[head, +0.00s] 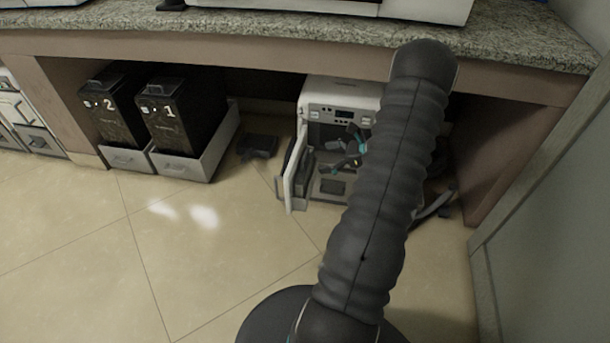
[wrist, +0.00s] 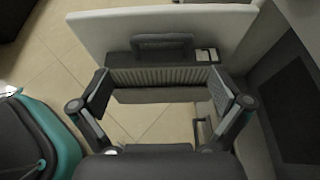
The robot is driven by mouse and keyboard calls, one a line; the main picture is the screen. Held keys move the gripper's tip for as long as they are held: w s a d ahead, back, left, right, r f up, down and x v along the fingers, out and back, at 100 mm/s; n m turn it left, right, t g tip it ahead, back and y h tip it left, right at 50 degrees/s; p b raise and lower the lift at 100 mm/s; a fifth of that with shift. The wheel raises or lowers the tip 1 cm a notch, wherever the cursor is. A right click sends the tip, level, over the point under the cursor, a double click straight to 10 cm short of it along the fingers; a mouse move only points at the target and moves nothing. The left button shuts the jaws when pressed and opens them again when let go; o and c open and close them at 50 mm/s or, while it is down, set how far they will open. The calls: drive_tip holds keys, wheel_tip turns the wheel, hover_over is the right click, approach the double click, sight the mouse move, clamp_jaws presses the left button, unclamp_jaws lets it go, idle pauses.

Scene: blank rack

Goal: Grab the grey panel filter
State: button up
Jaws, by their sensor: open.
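The grey panel filter (wrist: 160,76) shows in the wrist view as a dark grey frame with a handle on top and a pale pleated face. It sits against the inner face of a white door panel (wrist: 90,30). My gripper (wrist: 160,91) is open, with one finger pad at the left end of the filter and the other at the right end. I cannot tell whether the pads touch it. In the head view my gripper (head: 344,150) is at the front of an open white cabinet (head: 345,94), largely hidden by my arm.
The cabinet's white door (head: 291,185) stands open to the left. The counter (head: 240,28) passes above. Two black bins (head: 178,115) marked 1 and 2 stand to the left in grey trays. A small dark object (head: 258,147) lies on the floor between. The tiled floor in front is clear.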

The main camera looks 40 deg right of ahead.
sight(299, 159)
drive_tip(key=shift+x, duration=2.95)
drive_tip(key=shift+w+d+r, duration=0.1)
drive_tip(key=c, duration=1.6)
drive_tip(key=shift+r, duration=0.1)
